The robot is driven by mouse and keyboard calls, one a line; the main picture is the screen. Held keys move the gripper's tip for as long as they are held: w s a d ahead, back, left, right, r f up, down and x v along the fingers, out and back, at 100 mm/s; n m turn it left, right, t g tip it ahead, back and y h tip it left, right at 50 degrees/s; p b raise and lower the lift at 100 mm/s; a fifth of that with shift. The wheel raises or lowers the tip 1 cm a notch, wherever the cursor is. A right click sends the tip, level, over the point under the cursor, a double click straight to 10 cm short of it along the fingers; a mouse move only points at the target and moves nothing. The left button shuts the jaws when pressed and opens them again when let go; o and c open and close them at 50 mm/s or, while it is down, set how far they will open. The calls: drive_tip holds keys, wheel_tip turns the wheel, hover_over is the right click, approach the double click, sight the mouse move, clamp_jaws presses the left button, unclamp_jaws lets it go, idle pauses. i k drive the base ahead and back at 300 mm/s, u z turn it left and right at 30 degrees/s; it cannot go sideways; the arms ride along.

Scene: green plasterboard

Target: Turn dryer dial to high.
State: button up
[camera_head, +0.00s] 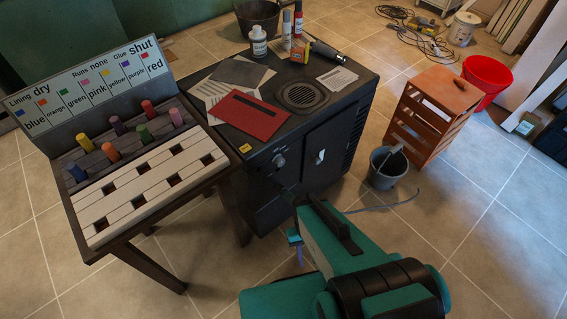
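The dryer is a black cabinet (335,165) with a round vent grille on top, standing in the middle of the view. A small grey round dial (280,160) sits on its front left face; its setting is too small to read. A pale handle or switch plate shows to the right of the dial on the same face. My teal and black arm rises from the bottom right toward the cabinet's front. My gripper (294,238) shows only in part, in front of and below the cabinet's front face, apart from the dial. Its fingers are mostly hidden by the arm.
A wooden table (160,260) with a slotted board, coloured pegs and a label panel stands close on the left. A grey bucket (388,167), orange crate (433,115) and red bucket (487,78) stand right.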

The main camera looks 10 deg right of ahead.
sight(278, 159)
drive_tip(key=u, duration=0.05)
drive_tip(key=k, duration=1.4)
drive_tip(key=u, duration=1.05)
drive_tip(key=i, duration=1)
drive_tip(key=z, duration=0.1)
